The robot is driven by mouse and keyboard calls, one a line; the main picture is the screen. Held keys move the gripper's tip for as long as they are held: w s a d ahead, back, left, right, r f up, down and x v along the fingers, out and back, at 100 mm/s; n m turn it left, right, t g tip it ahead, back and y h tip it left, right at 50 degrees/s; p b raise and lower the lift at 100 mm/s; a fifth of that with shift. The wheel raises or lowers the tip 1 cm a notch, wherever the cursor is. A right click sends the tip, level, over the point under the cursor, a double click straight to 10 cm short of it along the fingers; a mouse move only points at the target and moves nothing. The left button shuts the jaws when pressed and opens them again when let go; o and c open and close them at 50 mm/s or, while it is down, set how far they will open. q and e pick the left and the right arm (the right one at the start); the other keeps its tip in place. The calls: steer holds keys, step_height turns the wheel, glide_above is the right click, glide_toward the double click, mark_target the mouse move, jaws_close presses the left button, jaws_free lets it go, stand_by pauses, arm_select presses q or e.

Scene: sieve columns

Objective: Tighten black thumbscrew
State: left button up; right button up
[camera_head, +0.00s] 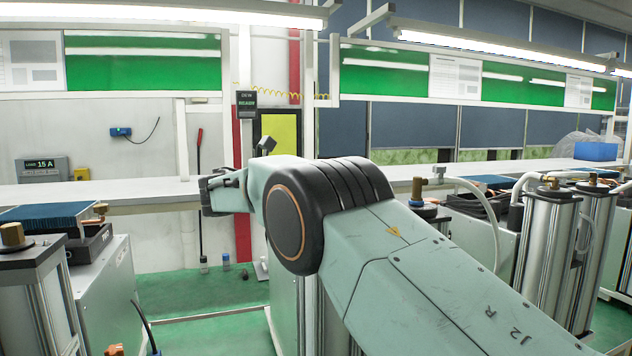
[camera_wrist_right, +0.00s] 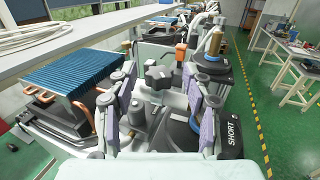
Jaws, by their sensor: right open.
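My right gripper (camera_wrist_right: 161,92) is open, with one pale-padded finger on each side of the picture. I see no contact between the fingers and the knob. In the head view my right arm comes in from the right, and its gripper (camera_head: 218,193) is at the far end, partly hidden. The thumbscrew cannot be made out in the head view. My left gripper is in neither view.
A blue finned heat sink (camera_wrist_right: 78,75) with copper pipes lies left of the gripper. A black cylinder with a brass top (camera_wrist_right: 214,50) stands to the right.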

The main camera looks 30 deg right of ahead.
steer(key=s+a, duration=0.1)
steer(key=a, duration=1)
steer(key=shift+s+a, duration=0.2)
steer(key=shift+a, duration=0.2)
